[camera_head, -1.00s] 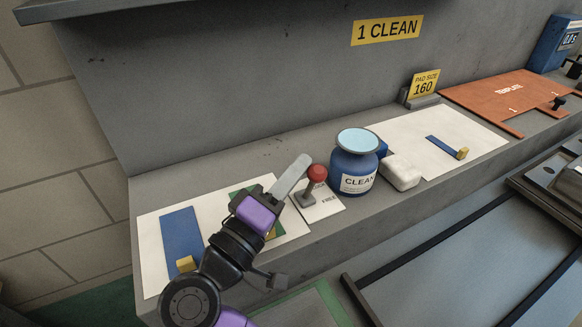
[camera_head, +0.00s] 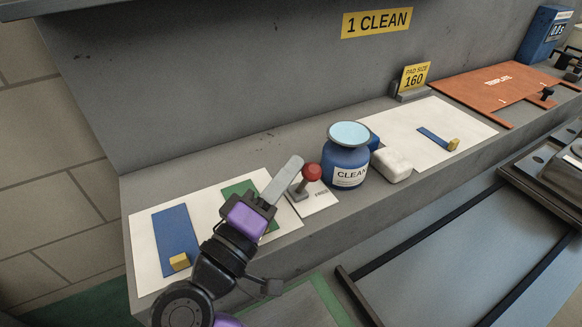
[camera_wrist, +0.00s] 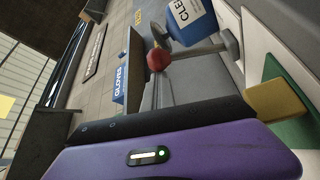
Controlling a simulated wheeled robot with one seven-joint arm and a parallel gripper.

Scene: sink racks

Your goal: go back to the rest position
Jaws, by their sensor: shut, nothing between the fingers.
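My gripper (camera_head: 283,179) is in the lower left middle of the head view, purple and black with grey fingers. Its fingers are together with nothing between them, pointing up and right. It is in front of the red-knobbed lever (camera_head: 311,173), and the picture does not show whether they touch. My arm partly hides a green strip (camera_head: 238,188) on the left white sheet (camera_head: 146,272). In the wrist view the red knob (camera_wrist: 158,59) shows ahead of my gripper's purple body.
A blue CLEAN jar (camera_head: 346,163) and a white block (camera_head: 391,164) stand right of the lever. A blue strip (camera_head: 176,238) with a yellow block (camera_head: 179,262) lies on the left sheet. An orange template (camera_head: 485,92) lies at the far right. A dark frame borders the front right.

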